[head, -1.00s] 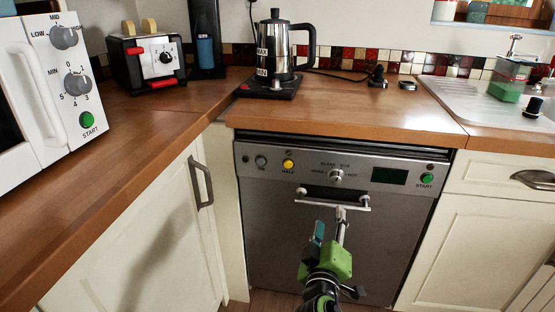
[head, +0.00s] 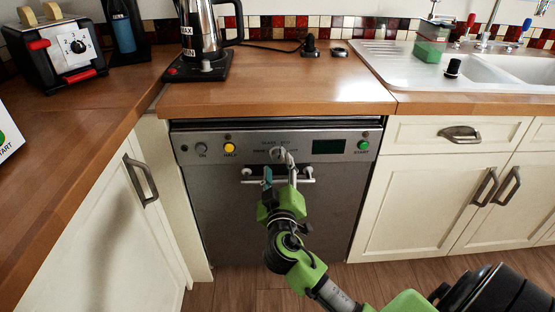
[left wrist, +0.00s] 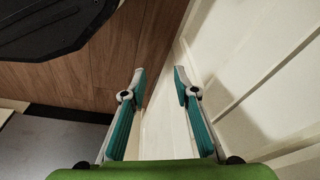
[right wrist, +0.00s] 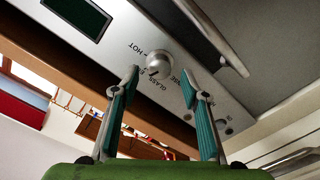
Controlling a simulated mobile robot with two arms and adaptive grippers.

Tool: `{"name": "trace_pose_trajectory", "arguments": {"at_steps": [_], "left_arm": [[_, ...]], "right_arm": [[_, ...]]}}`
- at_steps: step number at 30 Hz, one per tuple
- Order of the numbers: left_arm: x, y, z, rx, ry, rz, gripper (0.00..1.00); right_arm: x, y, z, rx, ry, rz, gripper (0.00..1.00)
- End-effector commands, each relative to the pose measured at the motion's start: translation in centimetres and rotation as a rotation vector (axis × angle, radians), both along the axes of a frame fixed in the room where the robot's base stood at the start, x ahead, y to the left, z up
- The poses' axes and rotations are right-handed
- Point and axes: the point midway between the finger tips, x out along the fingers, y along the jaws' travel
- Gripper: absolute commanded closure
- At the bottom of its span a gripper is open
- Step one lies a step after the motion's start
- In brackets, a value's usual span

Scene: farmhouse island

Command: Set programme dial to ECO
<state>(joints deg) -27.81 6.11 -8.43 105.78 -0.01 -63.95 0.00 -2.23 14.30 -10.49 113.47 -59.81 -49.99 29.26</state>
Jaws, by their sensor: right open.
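The dishwasher (head: 285,215) has a steel front panel with a round silver programme dial (head: 279,152). The dial also shows in the right wrist view (right wrist: 159,63), with HOT, GLASS and RINSE printed around it; the ECO label is partly hidden by a finger and the dial's setting is unclear. My right gripper (head: 280,174) is open and empty, just in front of and below the dial. In the right wrist view its fingertips (right wrist: 160,80) lie either side of the dial; contact cannot be told. My left gripper (left wrist: 159,72) is open and empty near a white cabinet front.
The dishwasher handle (head: 308,175) runs below the dial, close to my right fingers. The panel also has a yellow HALF button (head: 229,148), a dark display (head: 328,147) and a green START button (head: 363,145). The worktop (head: 285,95) overhangs above.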

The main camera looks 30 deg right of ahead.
Motion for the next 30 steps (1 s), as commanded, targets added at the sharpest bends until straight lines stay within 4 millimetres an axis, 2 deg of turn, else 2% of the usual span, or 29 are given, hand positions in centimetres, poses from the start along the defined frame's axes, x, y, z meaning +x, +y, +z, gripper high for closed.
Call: {"name": "trace_pose_trajectory", "arguments": {"at_steps": [3,7,18,19,23,30], "left_arm": [[0.0,0.0,-0.1,0.0,0.001,0.0,0.72],[0.0,0.0,-0.1,0.0,0.001,-0.001,0.72],[0.0,0.0,-0.1,-0.001,0.0,-0.001,0.72],[0.0,0.0,-0.1,-0.001,0.0,-0.001,0.72],[0.0,0.0,-0.1,-0.001,0.0,0.0,0.72],[-0.1,0.0,-0.2,0.001,0.004,0.0,0.72]], "right_arm": [[1.7,-1.0,0.1,-0.003,-0.001,-0.001,0.59],[2.7,-1.7,0.0,-0.002,0.001,-0.001,0.59],[3.2,-2.0,0.0,0.0,0.001,-0.001,0.59],[3.2,-2.0,0.0,0.0,0.001,-0.001,0.64],[3.1,-2.0,0.0,0.0,0.001,-0.001,0.97],[3.1,-1.9,-0.1,0.011,-0.005,-0.001,0.97]]}}
